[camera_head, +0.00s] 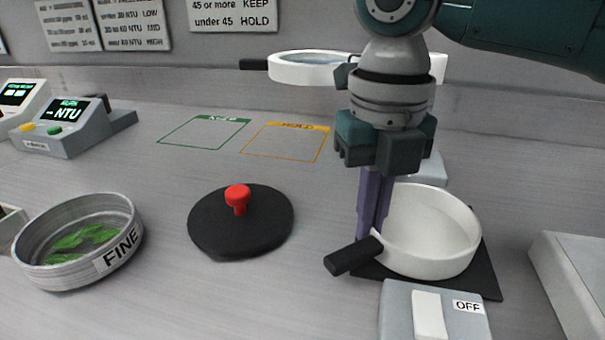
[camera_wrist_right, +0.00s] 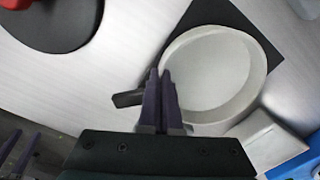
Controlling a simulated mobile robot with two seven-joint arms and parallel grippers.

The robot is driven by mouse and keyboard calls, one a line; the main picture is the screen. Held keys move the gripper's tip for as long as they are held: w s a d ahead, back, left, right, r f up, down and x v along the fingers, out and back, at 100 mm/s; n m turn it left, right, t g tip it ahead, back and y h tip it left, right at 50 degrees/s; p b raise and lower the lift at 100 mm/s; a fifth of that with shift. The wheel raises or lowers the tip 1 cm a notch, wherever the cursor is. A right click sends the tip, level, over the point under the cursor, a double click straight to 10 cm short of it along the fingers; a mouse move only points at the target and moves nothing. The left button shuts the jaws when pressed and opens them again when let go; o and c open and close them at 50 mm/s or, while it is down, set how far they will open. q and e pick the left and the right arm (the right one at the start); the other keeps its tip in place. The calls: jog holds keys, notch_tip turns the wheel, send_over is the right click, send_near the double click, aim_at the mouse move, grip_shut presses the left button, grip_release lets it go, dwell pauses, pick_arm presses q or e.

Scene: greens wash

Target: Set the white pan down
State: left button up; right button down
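The white pan (camera_head: 432,262) is round and shallow, with a short black handle (camera_head: 352,257) pointing to the left front. It looks level and over the black square pad (camera_head: 487,283); I cannot tell whether a small gap lies beneath it. My right gripper (camera_head: 372,232) points straight down at the pan's left wall by the handle. In the right wrist view its fingers (camera_wrist_right: 160,75) are close together, with the pan's wall (camera_wrist_right: 252,85) between them. The pan is empty. My left gripper (camera_wrist_right: 19,152) seems to show at the lower left there, fingers apart and empty.
A grey switch box (camera_head: 395,310) marked OFF stands in front of the pad. A black disc with a red knob (camera_head: 238,198) lies left. A FINE sieve (camera_head: 60,268) holds green leaves. A white ring with a dark handle (camera_head: 290,70) is behind my right wrist. A pale box (camera_head: 565,270) stands right.

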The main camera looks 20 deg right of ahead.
jog(key=shift+f, duration=0.15)
jog(key=c, duration=1.1)
grip_release()
notch_tip(320, 180, up, 12)
jog(key=shift+a+r+p, duration=0.1)
jog(key=shift+r+p, duration=0.1)
jog(key=shift+p, duration=0.45)
